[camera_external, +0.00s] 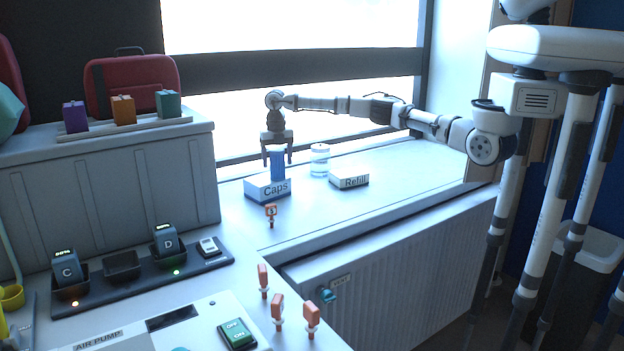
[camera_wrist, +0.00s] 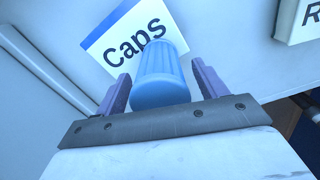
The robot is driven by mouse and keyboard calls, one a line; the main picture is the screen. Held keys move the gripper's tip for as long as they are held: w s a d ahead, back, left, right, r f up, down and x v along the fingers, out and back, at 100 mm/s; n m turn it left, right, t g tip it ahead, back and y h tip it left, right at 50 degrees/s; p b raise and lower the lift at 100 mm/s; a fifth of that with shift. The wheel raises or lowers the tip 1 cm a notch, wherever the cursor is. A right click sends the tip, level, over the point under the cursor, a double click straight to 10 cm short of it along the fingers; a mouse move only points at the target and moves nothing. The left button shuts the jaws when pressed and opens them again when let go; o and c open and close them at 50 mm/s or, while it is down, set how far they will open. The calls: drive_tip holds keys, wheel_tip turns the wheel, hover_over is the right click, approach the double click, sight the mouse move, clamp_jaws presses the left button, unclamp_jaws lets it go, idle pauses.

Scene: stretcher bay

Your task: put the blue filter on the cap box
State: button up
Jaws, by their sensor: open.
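The blue filter (camera_external: 278,164) is a ribbed blue cylinder standing upright on or just over the cap box (camera_external: 262,188), a white box with a blue lower part marked "Caps". My gripper (camera_external: 278,156) is above the box, pointing down, with its fingers on either side of the filter. In the wrist view the filter (camera_wrist: 160,76) sits between the two fingers (camera_wrist: 160,88), with a visible gap on each side. The cap box (camera_wrist: 108,42) shows behind it, its label partly covered. The filter's base is hard to see against the box.
A clear bottle with a blue band (camera_external: 320,160) and a box marked "Refill" (camera_external: 350,177) stand to the right on the sill. An orange tag (camera_external: 271,214) stands in front of the cap box. The sill (camera_external: 420,170) is clear further right.

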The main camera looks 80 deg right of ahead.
wheel_tip(320, 180, up, 12)
drive_tip(key=shift+b, duration=1.2)
